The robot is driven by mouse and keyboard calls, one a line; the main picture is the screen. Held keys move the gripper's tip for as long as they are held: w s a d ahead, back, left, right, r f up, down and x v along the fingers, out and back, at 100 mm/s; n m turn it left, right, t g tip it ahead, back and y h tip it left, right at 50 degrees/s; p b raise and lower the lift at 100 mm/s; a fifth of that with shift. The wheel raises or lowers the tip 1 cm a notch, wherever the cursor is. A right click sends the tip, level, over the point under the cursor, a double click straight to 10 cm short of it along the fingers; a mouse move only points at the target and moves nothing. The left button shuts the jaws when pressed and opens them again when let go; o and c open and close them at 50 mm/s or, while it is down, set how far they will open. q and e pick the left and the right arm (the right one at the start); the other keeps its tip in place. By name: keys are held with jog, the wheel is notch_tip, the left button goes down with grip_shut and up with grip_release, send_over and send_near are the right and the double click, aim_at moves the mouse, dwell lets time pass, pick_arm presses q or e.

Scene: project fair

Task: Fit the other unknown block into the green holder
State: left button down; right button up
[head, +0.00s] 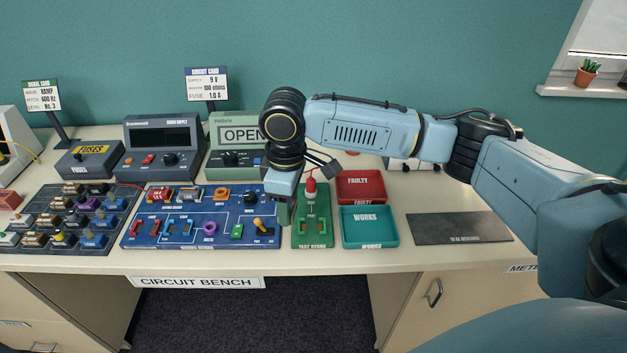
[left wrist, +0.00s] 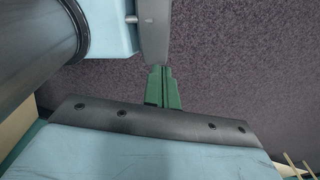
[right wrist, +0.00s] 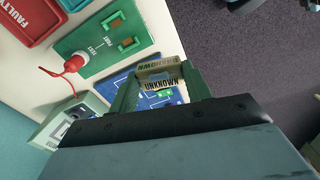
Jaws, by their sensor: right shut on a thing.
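My right gripper (head: 288,212) is over the right part of the blue circuit board (head: 185,241), beside the test board. In the right wrist view my right gripper (right wrist: 160,88) is shut on a tan block marked UNKNOWN (right wrist: 158,78). The block is hidden in the head view. A small green holder (head: 237,231) sits on the blue board, left of the gripper. Green also shows just beyond the block in the right wrist view. The block appears above the board and apart from the holder. My left gripper (left wrist: 161,88) is shut and empty over the floor.
The green test board (head: 313,236), with a red plug on it, is right of the gripper. Red faulty (head: 360,201) and teal works (head: 369,240) trays stand beyond it. A dark rack (head: 58,243) of several blocks is at the left. Instrument boxes stand behind the board.

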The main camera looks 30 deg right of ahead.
jog(key=n, duration=0.2)
jog(key=w+d+n+p, duration=0.1)
jog(key=n, duration=0.1)
jog(key=d+n+p, duration=0.2)
jog(key=n+p, duration=0.1)
jog(key=n, duration=0.3)
jog(key=n+p, duration=0.3)
jog(key=n, duration=0.8)
send_over(312, 226)
notch_tip(312, 226, down, 3)
notch_tip(312, 226, down, 5)
jog(key=b, duration=0.5)
jog(key=shift+s+r, duration=0.15)
jog(key=shift+a+f+m, duration=0.1)
jog(key=shift+f+m, duration=0.15)
jog(key=shift+m, duration=0.05)
jog(key=shift+f, duration=0.9)
jog(key=shift+p, duration=0.75)
jog(key=shift+f+b, duration=0.3)
jog(key=shift+f, duration=0.3)
dwell(0.5)
